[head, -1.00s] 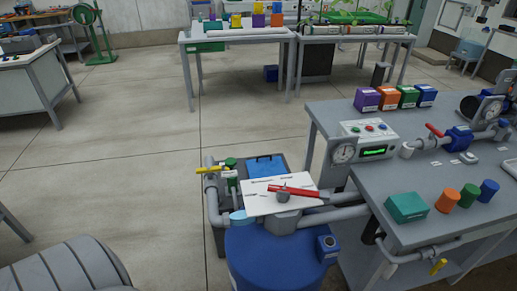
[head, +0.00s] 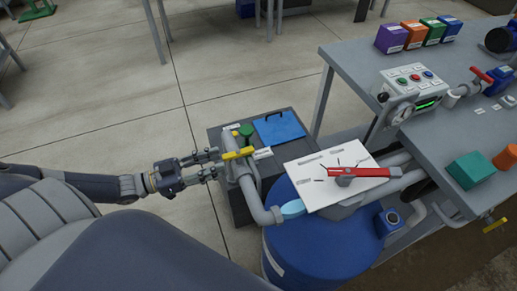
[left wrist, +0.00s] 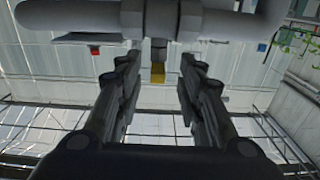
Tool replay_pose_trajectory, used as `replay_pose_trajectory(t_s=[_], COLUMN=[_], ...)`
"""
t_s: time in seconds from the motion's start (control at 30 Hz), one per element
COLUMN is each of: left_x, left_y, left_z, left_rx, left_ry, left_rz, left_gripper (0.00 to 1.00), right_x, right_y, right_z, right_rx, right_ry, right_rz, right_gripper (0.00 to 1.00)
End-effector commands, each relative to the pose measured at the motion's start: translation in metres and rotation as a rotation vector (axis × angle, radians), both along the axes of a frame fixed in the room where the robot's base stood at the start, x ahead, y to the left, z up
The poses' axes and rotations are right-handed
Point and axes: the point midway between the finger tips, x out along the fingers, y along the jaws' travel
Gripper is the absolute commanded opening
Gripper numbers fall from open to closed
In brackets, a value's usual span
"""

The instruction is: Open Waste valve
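A small valve with a yellow lever handle (head: 238,154) sits on the grey pipe (head: 246,190) left of the blue drum. I cannot read a label naming it the Waste valve. A red lever (head: 365,172) lies across a white marked plate (head: 320,178) above the drum. My left gripper (head: 214,166) is open and empty, just left of the yellow handle and the pipe. In the left wrist view the open fingers (left wrist: 160,68) point at the grey pipe (left wrist: 200,22), with the yellow handle (left wrist: 157,74) showing between them. My right gripper is out of view.
The blue drum (head: 320,245) stands right of my left arm. A dark box with a blue lid (head: 279,128) and a green knob (head: 246,130) are behind the pipe. A grey bench (head: 365,65) fills the right side.

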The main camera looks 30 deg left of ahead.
Motion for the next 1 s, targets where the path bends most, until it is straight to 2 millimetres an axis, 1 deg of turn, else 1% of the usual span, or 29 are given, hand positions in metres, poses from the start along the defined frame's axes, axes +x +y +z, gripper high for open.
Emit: replay_pose_trajectory(t_s=[0.13,0.27,0.37,0.6,0.7,0.83,1.0], left_x=[0.004,0.016,0.03,0.06,0.069,0.077,0.081], left_y=[-0.006,-0.016,-0.027,-0.054,-0.062,-0.069,-0.072], left_z=[0.006,0.007,0.007,0.007,0.007,0.006,0.005], left_rx=[-0.014,-0.014,-0.014,-0.013,-0.011,-0.011,-0.01], left_ry=[-0.007,-0.01,-0.01,-0.01,-0.009,-0.007,-0.005], left_rz=[-0.011,-0.011,-0.01,-0.01,-0.01,-0.01,-0.01], left_gripper=[0.35,0.35,0.35,0.35,0.35,0.35,0.35], right_x=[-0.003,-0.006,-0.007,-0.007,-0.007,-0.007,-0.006], right_y=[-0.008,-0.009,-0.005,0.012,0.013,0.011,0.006], right_z=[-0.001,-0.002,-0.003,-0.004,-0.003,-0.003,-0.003], right_rx=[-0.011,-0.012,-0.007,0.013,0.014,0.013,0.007], right_ry=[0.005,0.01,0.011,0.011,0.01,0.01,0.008], right_rz=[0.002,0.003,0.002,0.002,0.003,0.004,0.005], right_gripper=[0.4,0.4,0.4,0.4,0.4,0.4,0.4])
